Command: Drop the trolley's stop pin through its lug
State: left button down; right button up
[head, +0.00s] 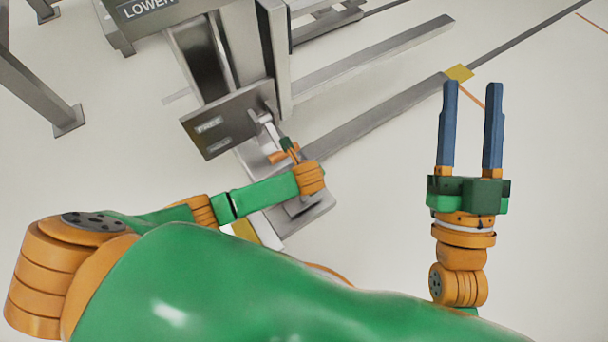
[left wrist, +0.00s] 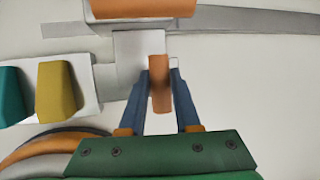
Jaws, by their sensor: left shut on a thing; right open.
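The orange stop pin (left wrist: 160,98) is between the blue fingers of my left gripper (left wrist: 160,76) in the left wrist view. The gripper is shut on it. Just beyond the fingertips is a pale grey plate (left wrist: 138,48), and an orange block (left wrist: 140,8) is at the top edge. I cannot tell which part is the lug, or whether the pin touches it. In the head view my left arm reaches to the trolley's grey panel (head: 228,122), and its gripper is small and partly hidden. My right gripper (head: 472,90) is open and empty at the right.
A teal block (left wrist: 12,95) and a yellow block (left wrist: 58,90) sit on a pale plate left of my left gripper. A long grey floor rail (head: 380,118) runs to a yellow mark (head: 458,72). Grey posts (head: 35,90) stand at the upper left.

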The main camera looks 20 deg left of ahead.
pick_arm(q)
jog(key=shift+w, duration=0.15)
jog(key=shift+w+f, duration=0.1)
jog(key=shift+w, duration=0.25)
jog(key=shift+f, duration=0.1)
dwell(0.5)
jog(key=shift+f+b, duration=0.7)
jog(key=shift+f, duration=0.45)
jog(key=shift+f+b, duration=0.6)
jog(key=shift+f, duration=0.45)
jog(key=shift+f+b, duration=0.45)
jog(key=shift+f, duration=0.2)
